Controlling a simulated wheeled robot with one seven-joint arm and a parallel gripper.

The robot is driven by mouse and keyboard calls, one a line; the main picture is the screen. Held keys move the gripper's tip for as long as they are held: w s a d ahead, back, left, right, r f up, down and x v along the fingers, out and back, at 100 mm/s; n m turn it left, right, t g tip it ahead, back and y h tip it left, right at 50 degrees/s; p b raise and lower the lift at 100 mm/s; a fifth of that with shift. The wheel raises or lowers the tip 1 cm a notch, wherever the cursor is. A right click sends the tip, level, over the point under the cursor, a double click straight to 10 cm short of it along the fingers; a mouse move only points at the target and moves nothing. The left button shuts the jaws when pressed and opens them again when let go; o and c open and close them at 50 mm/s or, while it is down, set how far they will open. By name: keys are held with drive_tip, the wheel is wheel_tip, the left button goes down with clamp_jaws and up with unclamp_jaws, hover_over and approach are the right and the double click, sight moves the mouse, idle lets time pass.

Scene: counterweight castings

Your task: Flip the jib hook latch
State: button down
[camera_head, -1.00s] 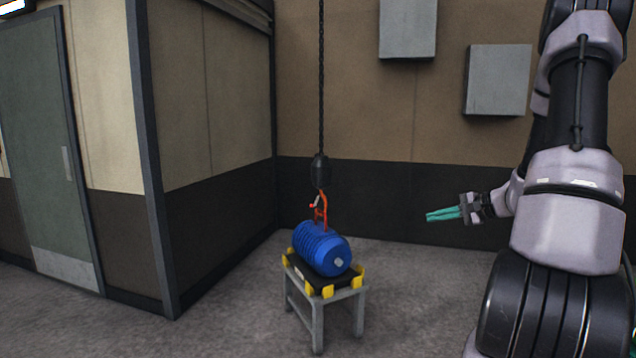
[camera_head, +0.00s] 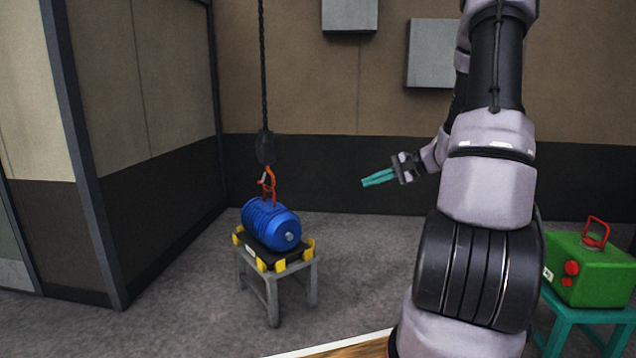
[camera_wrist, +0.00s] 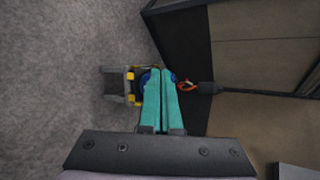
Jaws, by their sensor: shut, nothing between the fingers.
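A red-orange jib hook (camera_head: 267,183) hangs on a dark chain (camera_head: 263,70) below a black block (camera_head: 265,147). Its lower end meets the top of a blue ribbed motor (camera_head: 270,224); the latch is too small to make out clearly. My gripper (camera_head: 364,181) has teal fingers, closed together and empty. It is in the air to the right of the hook, apart from it. In the wrist view the hook (camera_wrist: 187,86) shows just right of the fingertips (camera_wrist: 158,72), with the motor (camera_wrist: 145,80) partly hidden behind the fingers.
The motor rests on a black tray with yellow corners (camera_head: 308,246) on a grey stand (camera_head: 271,300). At right a green casting (camera_head: 600,268) with a red handle sits on a teal stand (camera_head: 560,310). A wooden edge (camera_head: 345,348) shows at the bottom. Floor around the grey stand is clear.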

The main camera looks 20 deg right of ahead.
drive_tip(key=s+a+r+n+g+h, duration=0.35)
drive_tip(key=s+a+r+n, duration=0.25)
drive_tip(key=s+a+r, duration=0.6)
drive_tip(key=s+a+r+n+t+h, duration=0.1)
drive_tip(key=s+r, duration=0.2)
drive_tip(key=s, duration=0.3)
drive_tip(key=s+a+r+n+t+h, duration=0.1)
drive_tip(key=s+r+h, duration=0.1)
drive_tip(key=s, duration=0.4)
drive_tip(key=shift+r, duration=0.9)
drive_tip(key=shift+h, duration=0.25)
